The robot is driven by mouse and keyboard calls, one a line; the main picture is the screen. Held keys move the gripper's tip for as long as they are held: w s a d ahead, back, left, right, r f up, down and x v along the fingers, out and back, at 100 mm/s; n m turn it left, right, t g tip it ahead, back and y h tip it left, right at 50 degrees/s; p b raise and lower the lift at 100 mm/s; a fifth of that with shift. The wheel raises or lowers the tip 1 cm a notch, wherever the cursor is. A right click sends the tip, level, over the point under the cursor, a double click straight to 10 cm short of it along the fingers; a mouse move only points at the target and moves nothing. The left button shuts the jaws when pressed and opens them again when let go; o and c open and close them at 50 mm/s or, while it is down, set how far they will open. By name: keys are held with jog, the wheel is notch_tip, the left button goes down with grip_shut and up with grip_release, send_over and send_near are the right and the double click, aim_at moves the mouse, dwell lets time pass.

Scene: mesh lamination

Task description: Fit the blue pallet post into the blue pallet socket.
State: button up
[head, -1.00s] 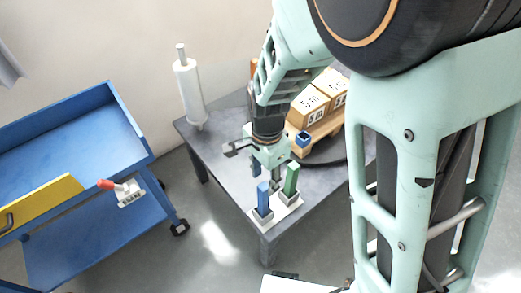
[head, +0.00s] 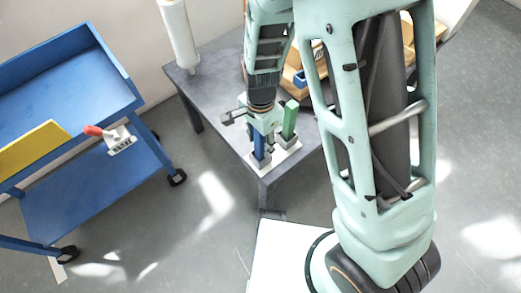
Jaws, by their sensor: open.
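The blue pallet post (head: 259,146) stands upright in a dark holder on a white plate (head: 281,160) at the table's front corner. My gripper (head: 262,130) points down at the top of the post, with its jaws open. It hides the post's upper end, and I cannot tell whether the fingers touch it. A small blue piece with a dark top, which looks like the blue pallet socket (head: 300,79), sits on the wooden pallet further back, partly hidden by my arm.
A green post (head: 290,118) stands close to the right of the blue one. A white roll (head: 178,35) stands at the table's back left. Boxes on the pallet are mostly hidden by my arm. A blue cart (head: 75,90) with a red-handled tool (head: 108,136) stands left.

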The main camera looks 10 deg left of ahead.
grip_shut()
dwell(0.3)
